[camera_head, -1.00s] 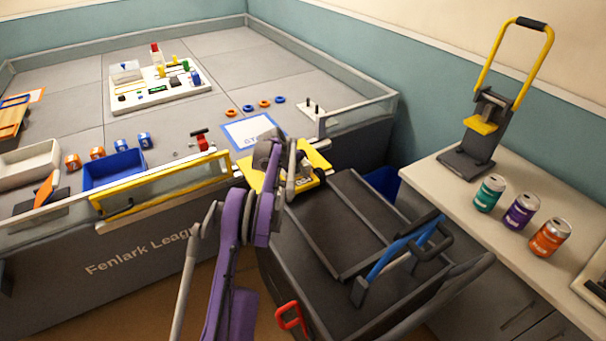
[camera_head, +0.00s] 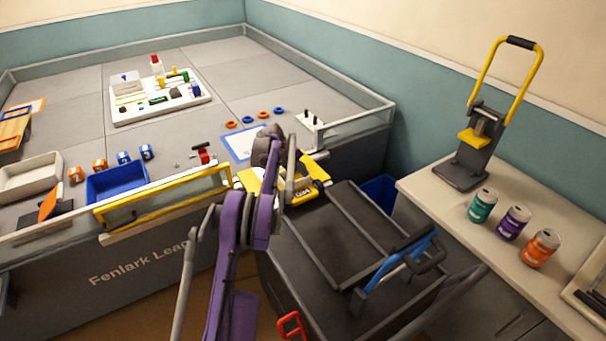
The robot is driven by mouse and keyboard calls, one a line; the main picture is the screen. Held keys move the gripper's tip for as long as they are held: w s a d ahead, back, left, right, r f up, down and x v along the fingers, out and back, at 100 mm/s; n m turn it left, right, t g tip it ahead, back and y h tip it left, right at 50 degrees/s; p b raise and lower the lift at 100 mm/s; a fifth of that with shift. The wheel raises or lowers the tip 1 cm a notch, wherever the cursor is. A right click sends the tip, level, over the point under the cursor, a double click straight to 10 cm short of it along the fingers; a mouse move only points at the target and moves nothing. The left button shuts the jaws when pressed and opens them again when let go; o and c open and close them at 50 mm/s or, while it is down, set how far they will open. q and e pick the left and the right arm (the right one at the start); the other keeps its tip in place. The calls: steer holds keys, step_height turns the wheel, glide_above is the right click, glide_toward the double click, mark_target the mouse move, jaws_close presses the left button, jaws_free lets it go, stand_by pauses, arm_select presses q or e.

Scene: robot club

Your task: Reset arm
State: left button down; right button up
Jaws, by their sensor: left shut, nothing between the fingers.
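My left arm, purple with grey links, rises from the bottom middle of the head view. Its dark end with the left gripper (camera_head: 269,147) hangs over the front right corner of the game table (camera_head: 229,63). The gripper looks shut and empty, with its fingertips hard to make out. A yellow robot (camera_head: 312,188) with dark wheels lies just beyond and beside the arm, partly hidden by it. My right gripper is not in view.
A black cart (camera_head: 347,241) with a blue-handled part (camera_head: 395,270) stands right of the arm. A side counter (camera_head: 440,198) holds three cans and a yellow-handled stand (camera_head: 477,140). A yellow-framed gate (camera_head: 163,200) and blue bin (camera_head: 117,184) lie left.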

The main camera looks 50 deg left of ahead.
arm_select(q)
step_height(320, 180, up, 2)
steer(key=shift+p, duration=0.45)
stand_by(0.3)
